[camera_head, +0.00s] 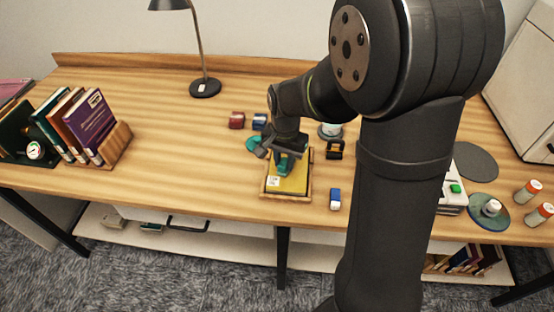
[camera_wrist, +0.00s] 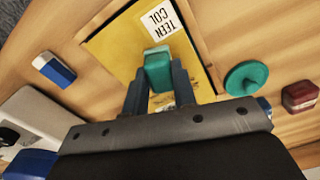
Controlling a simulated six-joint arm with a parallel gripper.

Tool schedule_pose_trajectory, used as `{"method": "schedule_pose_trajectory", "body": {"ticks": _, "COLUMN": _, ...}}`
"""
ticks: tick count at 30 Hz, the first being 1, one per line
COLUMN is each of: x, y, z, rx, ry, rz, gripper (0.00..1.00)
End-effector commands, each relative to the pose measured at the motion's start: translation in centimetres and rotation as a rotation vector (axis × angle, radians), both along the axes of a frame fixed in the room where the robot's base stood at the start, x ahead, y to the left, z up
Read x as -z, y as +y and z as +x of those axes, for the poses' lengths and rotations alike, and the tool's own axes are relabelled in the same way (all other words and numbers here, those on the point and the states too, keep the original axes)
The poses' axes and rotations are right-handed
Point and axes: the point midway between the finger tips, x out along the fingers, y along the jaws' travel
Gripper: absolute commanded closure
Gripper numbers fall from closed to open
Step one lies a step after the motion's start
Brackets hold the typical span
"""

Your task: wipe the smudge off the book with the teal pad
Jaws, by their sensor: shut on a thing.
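The yellow book (camera_head: 292,183) lies in a shallow wooden tray (camera_head: 285,198) near the front edge of the desk. A white label (camera_wrist: 160,19) with dark lettering is on its cover. My gripper (camera_head: 284,163) is over the book and shut on the teal pad (camera_wrist: 158,71). The pad also shows in the head view (camera_head: 284,167), low at the cover; I cannot tell if it touches it. No smudge can be made out; the pad and fingers hide part of the cover.
A teal round thing (camera_wrist: 246,78) lies beside the tray. A red block (camera_head: 237,120), a blue block (camera_head: 259,121) and a blue-and-white eraser (camera_head: 335,198) are close by. Free desk lies left of the tray.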

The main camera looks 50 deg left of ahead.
Motion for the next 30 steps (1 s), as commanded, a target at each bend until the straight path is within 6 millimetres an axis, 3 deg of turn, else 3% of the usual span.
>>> {"method": "schedule_pose_trajectory", "body": {"ticks": 18, "x": 0.0, "y": -4.1, "z": 4.0, "rx": 0.003, "ry": 0.0, "rz": -0.001, "gripper": 1.0}}
{"method": "schedule_pose_trajectory", "body": {"ticks": 30, "x": 0.0, "y": -1.1, "z": 1.1, "rx": -0.003, "ry": 0.0, "rz": -0.001, "gripper": 1.0}}
